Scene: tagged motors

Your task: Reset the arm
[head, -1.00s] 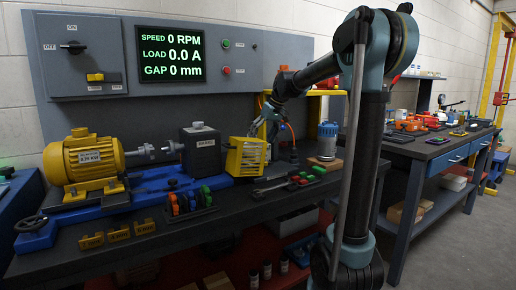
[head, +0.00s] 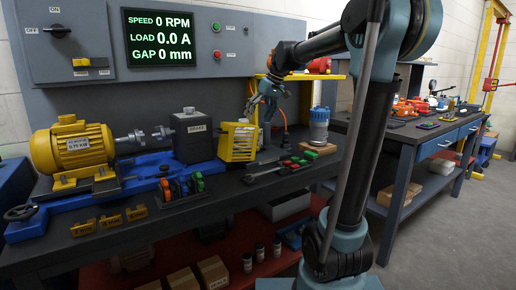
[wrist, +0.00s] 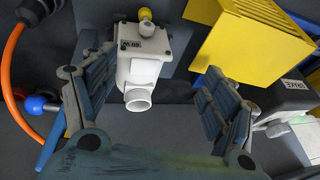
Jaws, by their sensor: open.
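My gripper (head: 262,108) is at the end of my arm, over the back of the bench beside the yellow slotted guard (head: 237,141). In the wrist view my gripper (wrist: 157,68) has its two fingers spread wide, with nothing held. A white housing (wrist: 143,66) with a small tag, a round spout and a yellow knob shows beyond and between the fingers. The yellow guard also shows at the upper right of the wrist view (wrist: 240,45).
A yellow motor (head: 72,148), a grey brake box (head: 192,135) and a tray of coloured parts (head: 181,190) occupy the bench. A blue-grey motor (head: 319,125) stands on a wooden block at right. An orange cable (wrist: 12,85) curves at the left of the wrist view.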

